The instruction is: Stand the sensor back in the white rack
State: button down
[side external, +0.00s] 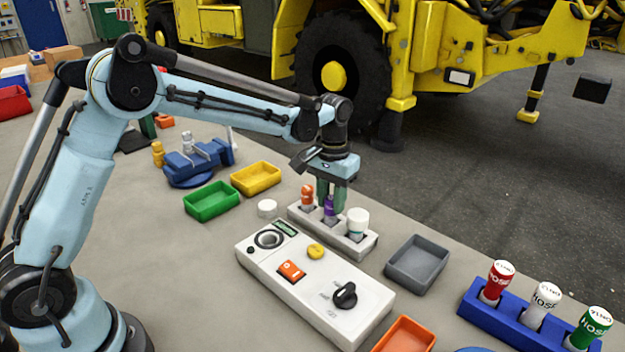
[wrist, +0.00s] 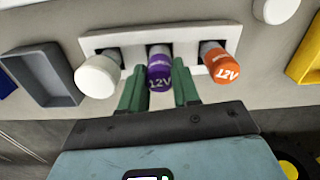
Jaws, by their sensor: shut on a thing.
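The white rack (side external: 297,213) stands on the bench behind the control box; it also shows in the wrist view (wrist: 98,42). A purple-capped part (side external: 330,206), seemingly the sensor, is at the rack's middle slot. In the wrist view the purple cap (wrist: 159,72) carries a 12V mark. My gripper (wrist: 159,82) is shut on it, one green finger on each side. The part looks upright, with its grey lower end at the slot; whether it is fully seated I cannot tell. My gripper (side external: 329,198) points down over the rack in the side view.
An orange-capped part (side external: 307,195) and a white-capped part (side external: 358,220) stand in the slots on either side. A grey bin (side external: 417,263), a white control box (side external: 315,285), a round white piece (side external: 267,208) and yellow (side external: 256,179) and green (side external: 211,201) bins are nearby.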

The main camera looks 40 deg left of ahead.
jog(key=shift+f, duration=0.4)
jog(key=c, duration=0.7)
grip_release()
jog(key=shift+c, duration=0.2)
jog(key=shift+r, duration=0.1)
jog(key=shift+r, duration=3.5)
